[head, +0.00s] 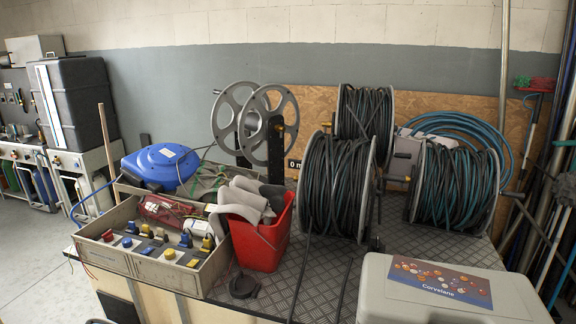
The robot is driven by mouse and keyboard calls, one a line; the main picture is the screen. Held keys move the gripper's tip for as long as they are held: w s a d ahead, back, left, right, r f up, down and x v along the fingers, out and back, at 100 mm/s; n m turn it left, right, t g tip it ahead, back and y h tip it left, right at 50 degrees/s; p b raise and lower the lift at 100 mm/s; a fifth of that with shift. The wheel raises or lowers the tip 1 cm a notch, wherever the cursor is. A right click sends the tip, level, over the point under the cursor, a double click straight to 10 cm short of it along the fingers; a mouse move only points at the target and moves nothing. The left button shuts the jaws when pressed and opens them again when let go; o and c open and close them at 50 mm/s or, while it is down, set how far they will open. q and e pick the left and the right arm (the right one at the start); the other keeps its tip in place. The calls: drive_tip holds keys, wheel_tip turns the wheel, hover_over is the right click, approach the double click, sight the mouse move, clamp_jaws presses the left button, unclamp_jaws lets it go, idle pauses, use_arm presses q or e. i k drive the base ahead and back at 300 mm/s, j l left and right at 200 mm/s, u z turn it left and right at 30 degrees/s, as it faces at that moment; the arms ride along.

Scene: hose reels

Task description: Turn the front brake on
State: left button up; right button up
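Several reels stand on the workbench. The front reel (322,185), wound with dark hose, stands nearest me, with its grey flange facing right. A small dark fitting (376,243) shows low at its right side; I cannot tell whether it is the brake or how it is set. Another hose reel (366,110) stands behind it. A third reel (455,188) with dark and teal hose stands to the right. An empty grey reel (255,122) stands at the back left. No brake can be clearly made out. Neither of my grippers is in view.
A grey case (450,300) fills the bench's front right. A red bucket (262,240) with grey pieces and an open box (160,245) with switches stand left. A blue reel housing (160,166) sits behind the box. Loose hose crosses the bare bench top (315,285).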

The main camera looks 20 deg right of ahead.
sight(377, 244)
drive_tip(key=z, duration=1.4)
drive_tip(key=l+z, duration=0.25)
drive_tip(key=l, duration=0.45)
drive_tip(key=i, duration=0.05)
